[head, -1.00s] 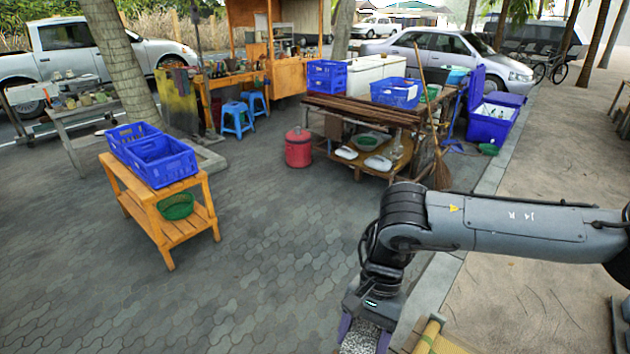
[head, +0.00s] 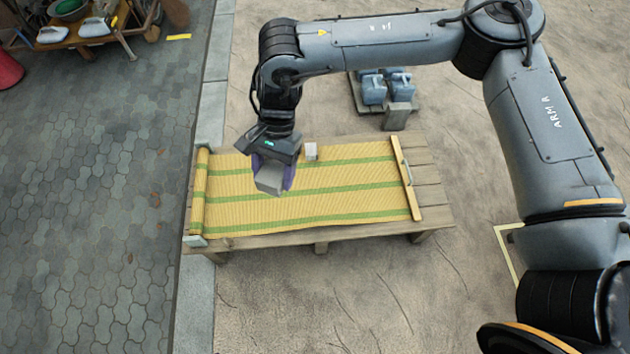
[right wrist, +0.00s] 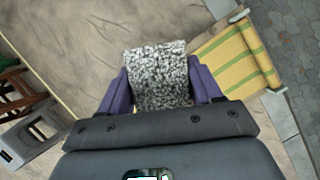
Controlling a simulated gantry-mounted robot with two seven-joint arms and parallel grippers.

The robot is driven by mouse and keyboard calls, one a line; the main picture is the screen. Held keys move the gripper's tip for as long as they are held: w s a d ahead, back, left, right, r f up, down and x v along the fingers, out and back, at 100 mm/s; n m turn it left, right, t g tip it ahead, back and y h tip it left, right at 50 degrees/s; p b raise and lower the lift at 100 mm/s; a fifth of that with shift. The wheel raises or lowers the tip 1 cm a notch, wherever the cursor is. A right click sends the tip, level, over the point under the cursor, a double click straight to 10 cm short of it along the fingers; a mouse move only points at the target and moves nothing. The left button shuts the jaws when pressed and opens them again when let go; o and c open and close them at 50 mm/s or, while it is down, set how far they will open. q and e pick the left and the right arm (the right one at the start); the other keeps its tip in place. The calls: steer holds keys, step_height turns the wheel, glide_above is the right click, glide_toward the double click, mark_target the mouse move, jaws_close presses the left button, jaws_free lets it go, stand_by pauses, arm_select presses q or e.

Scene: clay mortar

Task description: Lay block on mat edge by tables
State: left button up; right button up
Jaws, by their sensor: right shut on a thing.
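My right gripper (head: 272,180) is shut on a grey block (head: 269,181). In the right wrist view the block (right wrist: 158,78) is speckled black and white, between two purple fingers. A yellow mat with green stripes (head: 340,201) lies on a low wooden table (head: 433,190). The mat is rolled at its left end and has a wooden bar at its right end. In the head view the block overlaps the mat's left part; it seems held above it, height unclear. The mat (right wrist: 238,60) also shows in the right wrist view. My left gripper is not in view.
A small pale block (head: 311,151) sits near the mat's far edge, beside my gripper. A stone kerb (head: 207,110) runs along the table's left side.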

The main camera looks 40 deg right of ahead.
steer(key=w+a+f+m+t+b, duration=0.2)
steer(key=a+f+m, duration=0.15)
steer(key=f, duration=0.45)
steer(key=w+a+f+m+t+b, duration=0.1)
steer(key=w+a+f+m+b, duration=0.15)
steer(key=f+m, duration=0.4)
steer(key=w+a+f+m+t+b, duration=0.1)
steer(key=a+f+m+t+b, duration=0.15)
steer(key=f, duration=0.75)
steer(key=s+d+f+m+h+b, duration=0.3)
steer(key=s+d+f+m, duration=0.2)
steer(key=d+f+m, duration=0.6)
steer(key=s+d+f+m+h+b, duration=0.35)
steer(key=s+d+f+m, duration=0.3)
steer(key=f, duration=0.75)
steer(key=shift+t, duration=0.25)
steer(key=w+d+f+b, duration=0.2)
steer(key=w, duration=0.1)
steer(key=w+d+f+b, duration=0.4)
steer(key=w+d+f, duration=0.1)
steer(key=shift+w+f+b, duration=0.1)
steer(key=shift+w+b, duration=0.2)
steer(key=shift+b, duration=0.1)
steer(key=shift+w+d+f+b, duration=0.25)
steer(key=shift+w+d+b, duration=0.1)
steer(key=shift+w, duration=0.2)
step_height(320, 180, down, 4)
steer(key=b, duration=0.3)
steer(key=shift+s, duration=0.1)
